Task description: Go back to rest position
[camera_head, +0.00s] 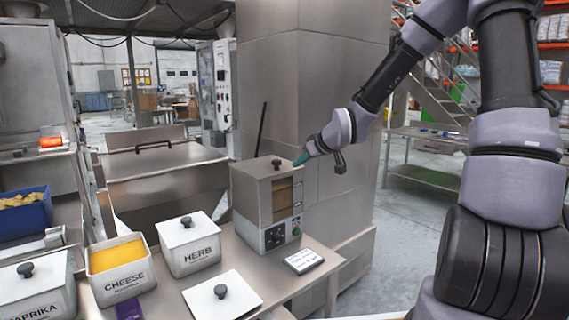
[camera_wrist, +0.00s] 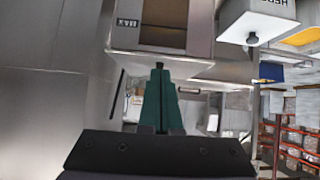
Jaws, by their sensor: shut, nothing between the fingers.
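My gripper (camera_head: 301,160) is shut and empty, with its green fingers together. In the head view its tip is beside the upper right edge of a steel dispenser box (camera_head: 250,196) on the counter; I cannot tell whether it touches. In the wrist view the closed green fingers (camera_wrist: 159,98) point at the box (camera_wrist: 158,58), which appears upside down with a MAX label and a window. My arm comes in from the right of the head view.
The counter holds a HERB bin (camera_head: 188,247) with its lid on, an open CHEESE bin (camera_head: 122,280), a loose lid (camera_head: 222,296) and a small scale-like pad (camera_head: 303,261). A PAPRIKA bin (camera_head: 38,290) and a blue crate (camera_head: 25,216) are at left. A steel pillar (camera_head: 315,90) stands behind.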

